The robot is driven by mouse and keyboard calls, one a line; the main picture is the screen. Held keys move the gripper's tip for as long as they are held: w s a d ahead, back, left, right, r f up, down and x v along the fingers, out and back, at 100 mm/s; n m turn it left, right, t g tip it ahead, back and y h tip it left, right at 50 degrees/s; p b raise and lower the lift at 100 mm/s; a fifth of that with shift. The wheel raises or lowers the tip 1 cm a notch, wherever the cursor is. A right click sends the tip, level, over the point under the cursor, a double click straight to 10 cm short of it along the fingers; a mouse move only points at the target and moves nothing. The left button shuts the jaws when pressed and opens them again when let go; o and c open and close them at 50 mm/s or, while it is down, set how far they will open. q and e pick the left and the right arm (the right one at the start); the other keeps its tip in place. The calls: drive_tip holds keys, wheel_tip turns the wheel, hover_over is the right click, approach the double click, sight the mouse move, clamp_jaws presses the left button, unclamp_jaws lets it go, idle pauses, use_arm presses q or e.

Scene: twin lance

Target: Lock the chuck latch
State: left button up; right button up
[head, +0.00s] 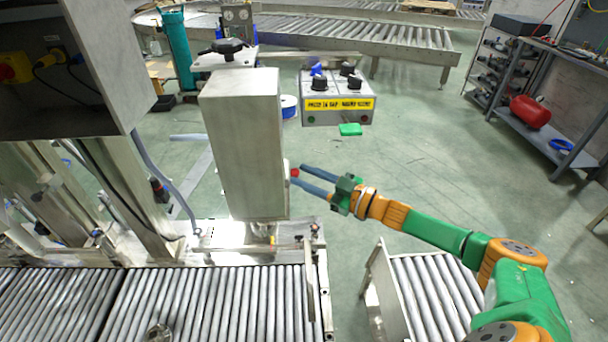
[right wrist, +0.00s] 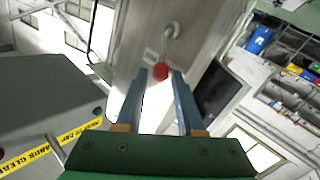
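A red knob (head: 295,173) shows at the lower right side of the tall grey machine housing (head: 243,140). In the right wrist view the red knob (right wrist: 160,71) sits at the end of a short pale lever whose round pivot (right wrist: 170,31) is on the housing face; this looks like the chuck latch. My right gripper (head: 301,176) is open, its two blue fingers pointing at the housing. In the right wrist view the knob lies between the fingertips (right wrist: 160,77), with a gap on each side; whether it is between or just beyond the tips I cannot tell. My left gripper is not in view.
A roller conveyor (head: 210,305) runs below the housing; another short one (head: 435,290) lies under my right arm. Open floor lies to the right.

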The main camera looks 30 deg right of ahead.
drive_tip(key=shift+w+a, duration=0.25)
drive_tip(key=shift+w, duration=0.05)
clamp_jaws()
drive_tip(key=n+b, duration=0.1)
drive_tip(key=b, duration=0.1)
drive_tip(key=s+f+n+t+y+b, duration=0.1)
drive_tip(key=n+b, duration=0.1)
drive_tip(key=shift+s+a+f+t, duration=0.1)
drive_tip(key=shift+a+t, duration=0.2)
unclamp_jaws()
